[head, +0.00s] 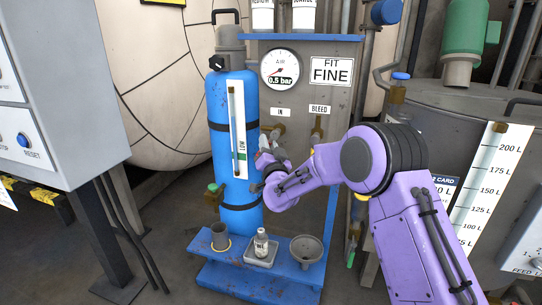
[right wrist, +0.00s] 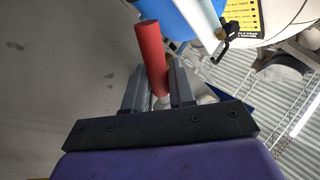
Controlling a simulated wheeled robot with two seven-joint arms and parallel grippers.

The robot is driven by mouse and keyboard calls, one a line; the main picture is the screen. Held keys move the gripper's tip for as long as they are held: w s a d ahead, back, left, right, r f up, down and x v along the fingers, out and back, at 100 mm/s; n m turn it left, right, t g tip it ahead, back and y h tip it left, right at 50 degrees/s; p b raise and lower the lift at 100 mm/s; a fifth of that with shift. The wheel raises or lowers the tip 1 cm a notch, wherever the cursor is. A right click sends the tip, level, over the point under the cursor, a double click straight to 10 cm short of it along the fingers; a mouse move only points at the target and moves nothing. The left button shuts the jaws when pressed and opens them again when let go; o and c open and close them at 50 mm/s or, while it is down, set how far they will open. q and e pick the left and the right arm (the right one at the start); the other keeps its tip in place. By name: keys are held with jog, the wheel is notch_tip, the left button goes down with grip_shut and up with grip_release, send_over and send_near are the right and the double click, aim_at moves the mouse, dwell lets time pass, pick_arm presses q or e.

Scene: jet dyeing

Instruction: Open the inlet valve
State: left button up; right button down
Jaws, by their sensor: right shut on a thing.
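The inlet valve (head: 278,131) sits under the IN label (head: 281,112) on the grey panel, just right of the blue cylinder. My right gripper (head: 266,156) is at this valve, in front of the cylinder's right edge. In the right wrist view, a red handle (right wrist: 151,48) stands between the two grey fingers of my right gripper (right wrist: 157,82), which is shut on it. The handle's lower end is hidden between the fingers. In the head view the handle is mostly hidden by the gripper. My left gripper is not in view.
The bleed valve (head: 317,128) is close to the right of the inlet valve. A gauge (head: 280,69) above shows 0.5 bar. A grey cabinet (head: 75,80) is at left.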

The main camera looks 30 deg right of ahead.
jog(key=m+b, duration=0.1)
jog(key=m+h, duration=0.1)
jog(key=m+h+b, duration=0.1)
jog(key=m, duration=0.1)
jog(key=shift+w+a+b, duration=0.25)
jog(key=shift+b, duration=0.05)
jog(key=m+h+b, duration=0.1)
jog(key=m, duration=0.1)
jog(key=m+h+b, duration=0.1)
jog(key=m+h, duration=0.1)
jog(key=shift+w+a+r, duration=0.2)
jog(key=shift+r, duration=0.2)
jog(key=m+g+h+b, duration=0.1)
jog(key=m, duration=0.1)
jog(key=r+m+g+h+b, duration=0.1)
jog(key=m+h, duration=0.1)
jog(key=m, duration=0.1)
jog(key=shift+w+a+m+h, duration=0.1)
jog(key=shift+w+m+h, duration=0.05)
jog(key=shift+m+h, duration=0.15)
jog(key=shift+r+m+g+h+b, duration=0.35)
jog(key=shift+m+g+h, duration=0.3)
jog(key=shift+m, duration=0.4)
jog(key=shift+r+m+g+h+b, duration=0.2)
jog(key=shift+m+g+h+b, duration=0.3)
jog(key=shift+m, duration=0.55)
jog(key=shift+r, duration=0.1)
jog(key=c, duration=1.1)
grip_release()
